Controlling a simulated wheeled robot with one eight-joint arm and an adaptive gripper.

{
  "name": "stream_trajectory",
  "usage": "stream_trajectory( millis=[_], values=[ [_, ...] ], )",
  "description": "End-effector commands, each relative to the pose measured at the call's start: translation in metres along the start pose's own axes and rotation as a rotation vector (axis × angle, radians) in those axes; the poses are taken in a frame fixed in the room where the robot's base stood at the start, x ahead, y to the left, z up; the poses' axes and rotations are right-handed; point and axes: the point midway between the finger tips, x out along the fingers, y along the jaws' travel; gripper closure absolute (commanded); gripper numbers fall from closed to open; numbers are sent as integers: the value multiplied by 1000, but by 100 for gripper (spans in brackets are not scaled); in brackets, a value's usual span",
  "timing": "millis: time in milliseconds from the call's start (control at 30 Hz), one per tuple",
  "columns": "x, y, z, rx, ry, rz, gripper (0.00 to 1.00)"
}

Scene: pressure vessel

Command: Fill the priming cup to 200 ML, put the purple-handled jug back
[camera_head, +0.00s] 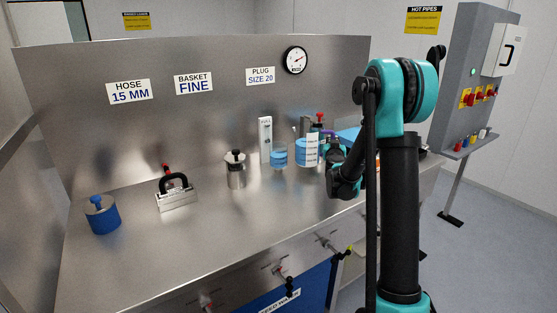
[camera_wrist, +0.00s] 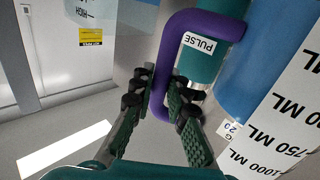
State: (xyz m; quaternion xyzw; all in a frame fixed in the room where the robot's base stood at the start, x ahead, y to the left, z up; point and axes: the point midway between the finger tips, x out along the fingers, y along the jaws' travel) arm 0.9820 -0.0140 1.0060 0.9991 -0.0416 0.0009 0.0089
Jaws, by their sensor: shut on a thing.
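The purple handle (camera_wrist: 170,62) of the jug runs between my gripper's fingers (camera_wrist: 165,98) in the wrist view, and they are shut on it. The jug (camera_head: 303,153) shows blue with a white scale strip in the head view; the strip (camera_wrist: 282,115) reads 500, 750 and 1000 ML in the wrist view. The jug looks upright; I cannot tell whether it touches the bench. A clear cup (camera_head: 279,156), apparently the priming cup, stands just left of it with blue liquid inside. Its level against any marks is too small to read. My gripper (camera_head: 334,160) partly hides the jug's right side.
A white gauge marked FULL (camera_head: 265,139) stands behind the cup. A steel canister (camera_head: 236,170), a black-handled block (camera_head: 177,199) and a blue cylinder (camera_head: 103,217) stand further left. Valves line the bench's front edge. The bench front (camera_head: 215,245) is clear.

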Motion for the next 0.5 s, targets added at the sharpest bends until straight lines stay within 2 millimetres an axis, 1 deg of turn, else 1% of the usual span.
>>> stream_trajectory(
  millis=[67, 300, 500],
  values=[
    [0, 2, 4, 25, -5, 0, 100],
    [0, 1, 2, 22, -4, 0, 100],
    [0, 1, -8, 21, -4, 0, 100]
  ],
)
